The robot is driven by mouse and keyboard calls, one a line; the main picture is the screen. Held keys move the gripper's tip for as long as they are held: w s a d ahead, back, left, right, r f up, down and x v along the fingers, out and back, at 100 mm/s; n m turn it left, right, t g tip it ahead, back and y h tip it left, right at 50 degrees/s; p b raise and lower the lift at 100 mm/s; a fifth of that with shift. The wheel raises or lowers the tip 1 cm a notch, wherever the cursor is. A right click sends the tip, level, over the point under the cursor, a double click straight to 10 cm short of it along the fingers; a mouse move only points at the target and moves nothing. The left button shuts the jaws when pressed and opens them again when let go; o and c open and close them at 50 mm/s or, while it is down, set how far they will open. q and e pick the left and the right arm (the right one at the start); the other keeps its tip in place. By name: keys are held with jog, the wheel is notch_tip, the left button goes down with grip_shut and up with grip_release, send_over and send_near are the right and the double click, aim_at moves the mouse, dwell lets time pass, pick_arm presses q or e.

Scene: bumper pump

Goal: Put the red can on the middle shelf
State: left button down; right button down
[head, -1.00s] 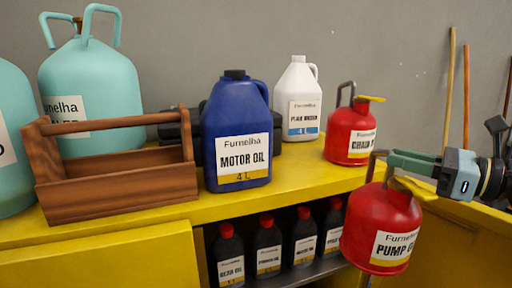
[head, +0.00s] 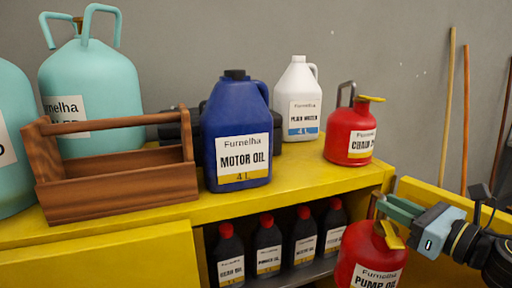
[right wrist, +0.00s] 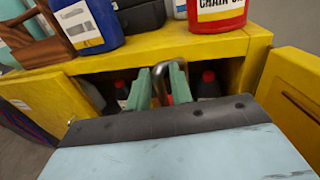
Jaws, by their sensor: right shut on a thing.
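A red can labelled Pump Oil (head: 366,256) hangs upright at the lower right of the head view, in front of the open cabinet. My right gripper (head: 393,209) is shut on its handle, which shows as a grey loop between the fingers in the right wrist view (right wrist: 160,72). The bottom of the can is cut off by the frame. A grey shelf (head: 308,273) inside the cabinet holds several dark bottles with red caps; its right part is hidden behind the can. A second red can, labelled Chain Oil (head: 350,132), stands on the cabinet top. My left gripper is out of view.
The yellow cabinet top (head: 300,186) carries a blue Motor Oil jug (head: 237,130), a white jug (head: 298,98), a wooden tote (head: 120,190) and teal tanks (head: 95,90). Yellow doors stand open at left (head: 100,262) and right (head: 428,200). Poles lean on the wall.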

aim_at(357, 279)
jog(key=s+f+m+t+h, duration=0.1)
jog(key=s+f+h, duration=0.1)
jog(key=f, duration=0.2)
jog(key=s+d+f+m+h, duration=0.1)
jog(key=s+f+m+h, duration=0.1)
jog(key=f, duration=0.3)
jog(key=s+d+f+m+t+h, duration=0.1)
jog(key=s+f+h, duration=0.1)
jog(key=f, duration=0.3)
jog(key=shift+s+d+t, duration=0.15)
jog(key=shift+s+t, duration=0.15)
jog(key=shift+s, duration=0.05)
jog(key=shift+a+f+m+h, duration=0.2)
jog(key=shift+a+m+h, duration=0.15)
jog(key=shift+a, duration=0.4)
jog(key=shift+a+f+m+h, duration=0.25)
jog(key=shift+a+h, duration=0.1)
jog(key=shift+a, duration=0.35)
jog(key=shift+m+h, duration=0.5)
jog(key=shift+h, duration=0.3)
jog(key=a, duration=0.4)
jog(key=shift+a, duration=0.2)
jog(key=shift+a+r+h, duration=0.2)
jog(key=shift+a+h, duration=0.1)
jog(key=shift+a, duration=0.45)
